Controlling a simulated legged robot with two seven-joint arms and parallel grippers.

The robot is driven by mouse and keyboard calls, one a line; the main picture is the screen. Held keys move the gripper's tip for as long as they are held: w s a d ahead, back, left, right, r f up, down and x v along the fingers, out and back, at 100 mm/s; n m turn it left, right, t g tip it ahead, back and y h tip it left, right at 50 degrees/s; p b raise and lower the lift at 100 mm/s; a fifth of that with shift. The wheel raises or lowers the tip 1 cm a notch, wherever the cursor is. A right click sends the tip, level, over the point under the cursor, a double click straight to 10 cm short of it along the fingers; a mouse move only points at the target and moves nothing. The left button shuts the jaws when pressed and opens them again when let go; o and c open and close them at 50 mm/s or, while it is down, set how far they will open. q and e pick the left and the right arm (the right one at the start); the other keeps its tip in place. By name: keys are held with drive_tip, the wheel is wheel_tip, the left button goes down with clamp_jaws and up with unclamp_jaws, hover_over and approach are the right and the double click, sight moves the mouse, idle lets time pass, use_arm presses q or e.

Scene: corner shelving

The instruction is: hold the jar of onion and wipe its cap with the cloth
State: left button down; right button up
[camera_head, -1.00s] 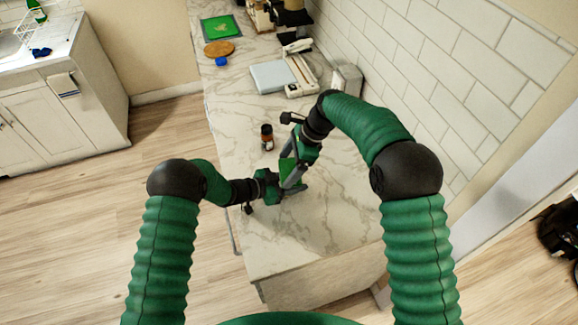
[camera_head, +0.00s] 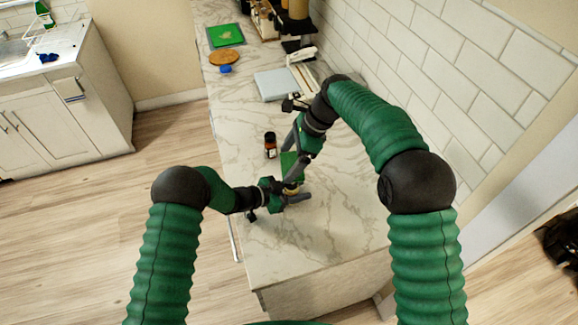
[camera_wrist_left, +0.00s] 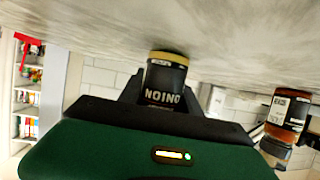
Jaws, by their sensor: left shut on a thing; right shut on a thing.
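The onion jar (camera_wrist_left: 165,84), with a dark label and a pale yellow end, sits between the fingers of my left gripper (camera_head: 293,195). In the left wrist view it appears inverted, its yellow end close to the counter surface; its cap is hidden there. My left gripper is shut on the jar, low over the marble counter. My right gripper (camera_head: 294,177) is shut on a green cloth (camera_head: 289,162), just above and beside the left gripper. Whether the cloth touches the cap cannot be told.
A second jar (camera_head: 270,146) with orange-brown contents stands behind the grippers on the counter (camera_head: 300,238); it also shows in the left wrist view (camera_wrist_left: 287,113). Farther back are a scale (camera_head: 275,84), a blue item (camera_head: 225,69) and a green board (camera_head: 226,35). Tiled wall right.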

sight(290, 163)
wheel_tip(290, 163, up, 8)
drive_tip(key=shift+d+r, duration=0.1)
idle(0.4)
use_arm(q)
drive_tip(key=shift+w, duration=0.1)
drive_tip(key=c, duration=0.7)
unclamp_jaws()
drive_tip(key=shift+c, duration=0.2)
drive_tip(key=shift+a, duration=0.1)
